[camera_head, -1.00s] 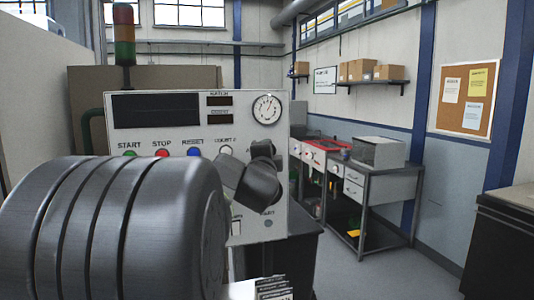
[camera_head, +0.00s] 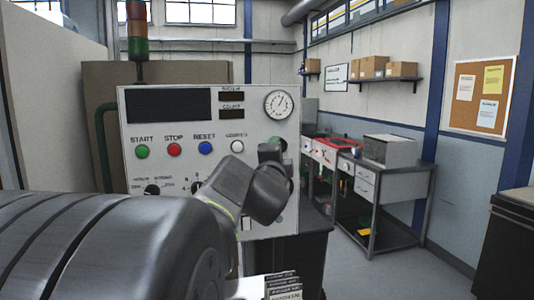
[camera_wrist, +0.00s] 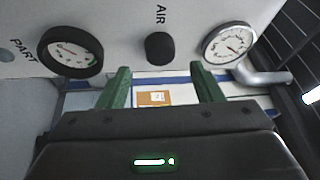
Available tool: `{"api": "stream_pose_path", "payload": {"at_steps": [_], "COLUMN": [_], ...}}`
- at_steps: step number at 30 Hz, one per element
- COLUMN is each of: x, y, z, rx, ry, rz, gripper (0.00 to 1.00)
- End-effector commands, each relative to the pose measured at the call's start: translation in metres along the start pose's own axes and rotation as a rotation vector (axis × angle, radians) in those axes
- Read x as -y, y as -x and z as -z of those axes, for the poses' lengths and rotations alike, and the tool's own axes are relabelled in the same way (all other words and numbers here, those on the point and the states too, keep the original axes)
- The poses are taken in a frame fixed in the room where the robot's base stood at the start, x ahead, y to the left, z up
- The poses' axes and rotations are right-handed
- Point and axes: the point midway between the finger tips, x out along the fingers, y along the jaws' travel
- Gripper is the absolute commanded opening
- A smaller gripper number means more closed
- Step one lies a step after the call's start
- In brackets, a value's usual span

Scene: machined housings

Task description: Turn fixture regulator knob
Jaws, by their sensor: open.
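The grey control panel (camera_head: 225,150) stands ahead in the head view. In the wrist view a black round knob (camera_wrist: 160,47) sits under the label AIR, roughly centred between my fingers and beyond their tips. A white gauge (camera_wrist: 229,43) is to its right and a black-rimmed dial (camera_wrist: 70,52) to its left. My gripper (camera_wrist: 160,75) has two green fingers, spread apart with nothing between them. In the head view my gripper (camera_head: 268,153) is at the panel's right side, below the gauge (camera_head: 278,104); my arm hides part of the panel there. Contact with the knob is not visible.
The panel carries a green START button (camera_head: 142,151), a red STOP button (camera_head: 174,149) and a blue RESET button (camera_head: 205,147). A signal tower (camera_head: 138,30) rises behind. A metal bench (camera_head: 380,180) stands at the right, with open floor before it.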

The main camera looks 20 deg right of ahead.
Motion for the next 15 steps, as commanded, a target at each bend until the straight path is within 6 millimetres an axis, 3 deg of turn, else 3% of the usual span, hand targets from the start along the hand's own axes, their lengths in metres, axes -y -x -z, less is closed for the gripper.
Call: {"api": "stream_pose_path", "payload": {"at_steps": [6, 15], "x": [0.002, 0.001], "y": [0.042, 0.076], "z": [0.000, 0.000], "rx": [0.000, 0.000], "ry": [-0.001, 0.000], "rz": [0.002, 0.000], "gripper": [0.60, 0.60]}}
